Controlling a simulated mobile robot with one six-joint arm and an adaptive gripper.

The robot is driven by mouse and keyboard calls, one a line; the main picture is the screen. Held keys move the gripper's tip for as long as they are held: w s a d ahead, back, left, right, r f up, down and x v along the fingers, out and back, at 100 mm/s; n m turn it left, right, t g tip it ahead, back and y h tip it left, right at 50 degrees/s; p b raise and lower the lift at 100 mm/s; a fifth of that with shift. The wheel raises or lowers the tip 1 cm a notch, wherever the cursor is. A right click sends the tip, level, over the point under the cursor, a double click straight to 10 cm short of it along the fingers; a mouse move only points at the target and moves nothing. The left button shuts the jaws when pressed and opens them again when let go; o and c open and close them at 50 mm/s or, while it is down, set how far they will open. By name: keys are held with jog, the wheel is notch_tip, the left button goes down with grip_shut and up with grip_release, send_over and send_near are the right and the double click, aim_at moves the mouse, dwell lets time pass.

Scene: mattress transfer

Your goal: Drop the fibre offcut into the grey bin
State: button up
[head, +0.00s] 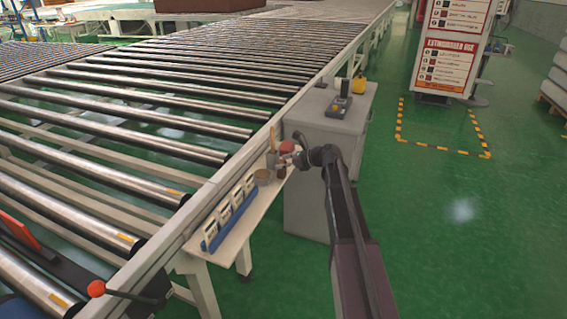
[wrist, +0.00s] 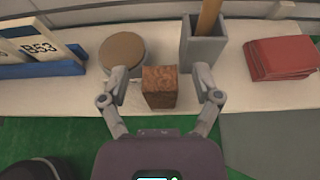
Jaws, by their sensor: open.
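The fibre offcut, a rough reddish-brown block (wrist: 160,88), stands near the front edge of the pale shelf in the wrist view. My gripper (wrist: 161,82) is open, with one finger on each side of the block and a visible gap on both sides. A grey open-topped square container (wrist: 203,52), which looks like the grey bin, stands just behind and right of the block. A wooden stick (wrist: 209,17) leans up out of it. In the head view my gripper (head: 285,165) is over the shelf, and the block is too small to make out clearly.
A round brown-topped tub (wrist: 122,50) is close behind the left finger. Red folded cloth-like items (wrist: 282,60) lie at the right. A blue rack (head: 230,213) with white cards fills the shelf's near end. The roller conveyor (head: 120,120) runs alongside the shelf.

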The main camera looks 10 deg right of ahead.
jog(key=shift+r, duration=0.15)
jog(key=shift+d+r, duration=0.1)
jog(key=p+v, duration=0.4)
jog(key=v, duration=0.7)
jog(key=shift+s+d+p, duration=0.25)
jog(key=shift+d+p, duration=0.05)
jog(key=shift+p, duration=0.1)
jog(key=shift+r, duration=0.1)
jog(key=s+a+f+n+g+h, duration=0.45)
jog(key=s+a+f+n, duration=0.35)
jog(key=s+a+n, duration=0.4)
jog(key=s+a+f+n+g+h, duration=0.1)
jog(key=s+n+h, duration=0.2)
jog(key=s+n, duration=0.3)
jog(key=s+a+f+n+g+h, duration=0.1)
jog(key=s+f+n+g+h, duration=0.1)
jog(key=s+n, duration=0.5)
jog(key=shift+f+h, duration=0.25)
jog(key=shift+h, duration=0.5)
